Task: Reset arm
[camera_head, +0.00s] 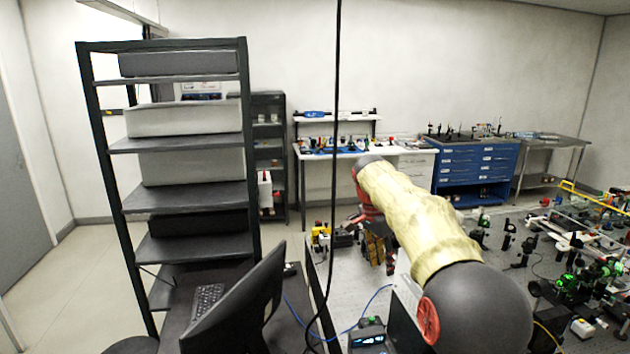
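My arm (415,215) reaches forward from the lower right over the optical bench (345,290). It has a pale yellow cover, dark rounded joints and red parts. Its far end bends down at a dark and red joint (368,192). My gripper (378,250) appears small and dark below that joint, partly behind the arm, low over the bench. Its fingers are not clear enough to show whether they are open or shut, and I cannot make out anything held.
A dark shelf rack (250,200) and a monitor (245,305) stand at left. Crowded optics (580,270) cover the bench at right. A black cable (335,120) hangs in front. A blue tool cabinet (475,177) stands behind. Floor (60,290) is clear at far left.

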